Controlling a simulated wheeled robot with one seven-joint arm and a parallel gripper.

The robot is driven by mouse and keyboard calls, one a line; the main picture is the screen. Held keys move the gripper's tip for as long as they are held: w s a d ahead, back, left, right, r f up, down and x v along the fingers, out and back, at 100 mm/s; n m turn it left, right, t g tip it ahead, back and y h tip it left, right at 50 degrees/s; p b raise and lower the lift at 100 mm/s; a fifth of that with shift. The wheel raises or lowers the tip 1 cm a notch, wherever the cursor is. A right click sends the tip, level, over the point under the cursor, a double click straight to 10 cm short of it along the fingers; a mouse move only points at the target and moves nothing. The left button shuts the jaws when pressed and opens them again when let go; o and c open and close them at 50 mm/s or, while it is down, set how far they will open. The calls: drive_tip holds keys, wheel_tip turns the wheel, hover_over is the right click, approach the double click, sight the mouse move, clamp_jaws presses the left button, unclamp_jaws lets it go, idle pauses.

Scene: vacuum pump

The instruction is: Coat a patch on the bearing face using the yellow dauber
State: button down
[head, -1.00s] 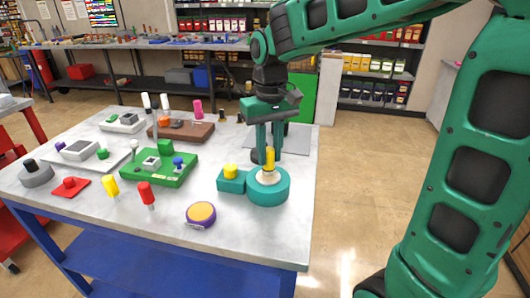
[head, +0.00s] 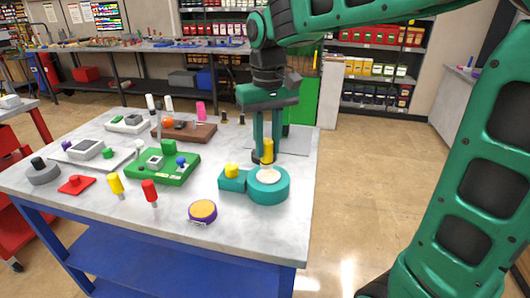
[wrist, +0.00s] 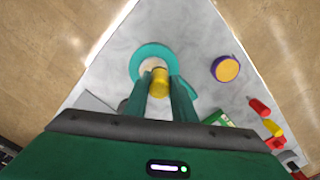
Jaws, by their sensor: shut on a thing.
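My gripper (head: 266,158) is shut on a yellow cylinder, taken as the yellow dauber (head: 267,147), held upright. The dauber's lower end is hard to make out. In the wrist view the dauber (wrist: 160,78) sits between the fingers (wrist: 160,90) and overlaps the near edge of the pale round face (wrist: 149,65). That face, likely the bearing face (head: 269,175), lies inside a teal ring housing (head: 270,192). In the head view the dauber is just behind and above the face, seemingly apart from it. I cannot tell whether any coating is on the face.
A teal block with a yellow knob (head: 231,170) adjoins the housing on the left. A purple-and-orange round pot (head: 203,211) stands in front. Yellow-handled (head: 116,184) and red-handled (head: 149,191) tools stand left of it, near a green fixture (head: 165,168). The table's right edge is close to the housing.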

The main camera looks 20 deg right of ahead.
sight(268, 141)
drive_tip(key=shift+r, duration=1.7)
